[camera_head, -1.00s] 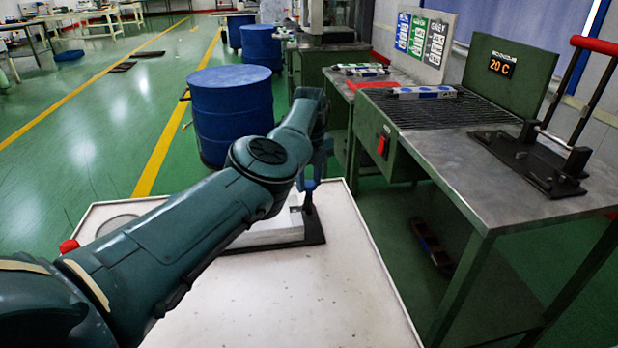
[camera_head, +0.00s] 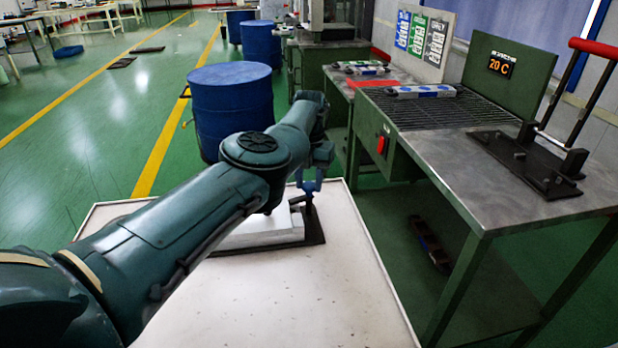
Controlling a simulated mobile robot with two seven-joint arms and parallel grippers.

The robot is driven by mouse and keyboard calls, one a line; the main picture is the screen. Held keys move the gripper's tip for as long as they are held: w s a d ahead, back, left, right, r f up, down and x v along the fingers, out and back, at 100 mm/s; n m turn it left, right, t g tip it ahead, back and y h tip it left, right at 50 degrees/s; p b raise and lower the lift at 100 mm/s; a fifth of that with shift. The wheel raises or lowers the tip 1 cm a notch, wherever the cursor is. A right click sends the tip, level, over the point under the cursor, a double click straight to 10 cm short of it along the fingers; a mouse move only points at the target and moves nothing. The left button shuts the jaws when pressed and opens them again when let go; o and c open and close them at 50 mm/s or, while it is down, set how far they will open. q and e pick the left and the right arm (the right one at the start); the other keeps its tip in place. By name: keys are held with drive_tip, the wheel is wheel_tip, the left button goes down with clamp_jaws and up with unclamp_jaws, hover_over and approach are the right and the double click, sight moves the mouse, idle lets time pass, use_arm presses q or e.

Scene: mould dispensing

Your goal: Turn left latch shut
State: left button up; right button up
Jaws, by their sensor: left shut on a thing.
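A pale block-shaped mould (camera_head: 262,232) sits on a dark base plate (camera_head: 315,232) on the white table. My left arm crosses in front of it and hides much of its left side. My left gripper (camera_head: 309,198) points down at the right end of the mould, its blue fingers shut on a small dark part there, likely the latch. The latch itself is too small and too covered to make out its angle. My right gripper is not in view.
The white table (camera_head: 300,300) is clear in front of the mould. A green workbench with a metal top (camera_head: 520,190) stands to the right, bearing a black press with a red handle (camera_head: 593,46). Blue drums (camera_head: 232,110) stand on the floor behind.

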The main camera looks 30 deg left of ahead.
sight(309, 185)
use_arm(q)
drive_tip(key=shift+m+p, duration=0.3)
drive_tip(key=shift+m, duration=1.3)
drive_tip(key=o, duration=1)
wheel_tip(309, 185, up, 13)
drive_tip(key=p, duration=0.1)
drive_tip(key=shift+r, duration=0.15)
drive_tip(key=shift+s, duration=0.1)
